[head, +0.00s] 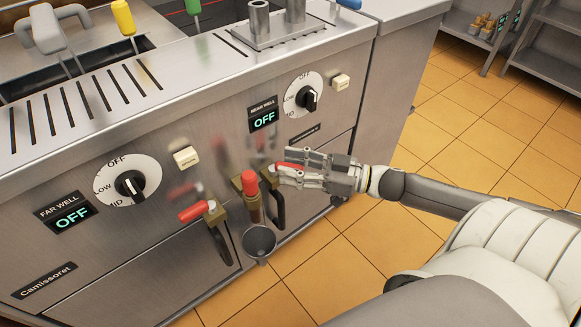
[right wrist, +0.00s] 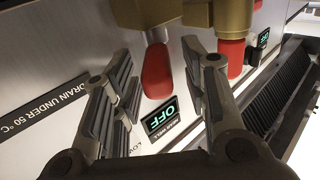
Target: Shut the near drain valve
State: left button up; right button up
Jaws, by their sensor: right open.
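The near drain valve is on the front panel below the near well's controls. Its brass body (head: 268,176) shows beside my right gripper (head: 287,167), and its red handle (head: 291,166) points right, partly hidden by the fingers. In the right wrist view the red handle (right wrist: 156,72) hangs from brass between the two open fingers of my right gripper (right wrist: 148,75), with gaps visible on both sides. I cannot tell that either finger touches it. My left gripper is out of view.
Another brass valve with an upright red handle (head: 249,181) stands just left, above a grey cup (head: 259,240). A third red handle (head: 195,212) points left. Knobs and OFF displays (head: 264,119) sit above. Tiled floor (head: 360,240) is clear at right.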

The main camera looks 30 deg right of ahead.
jog(key=shift+w+a, duration=0.2)
jog(key=shift+a, duration=0.05)
grip_shut()
dwell(0.3)
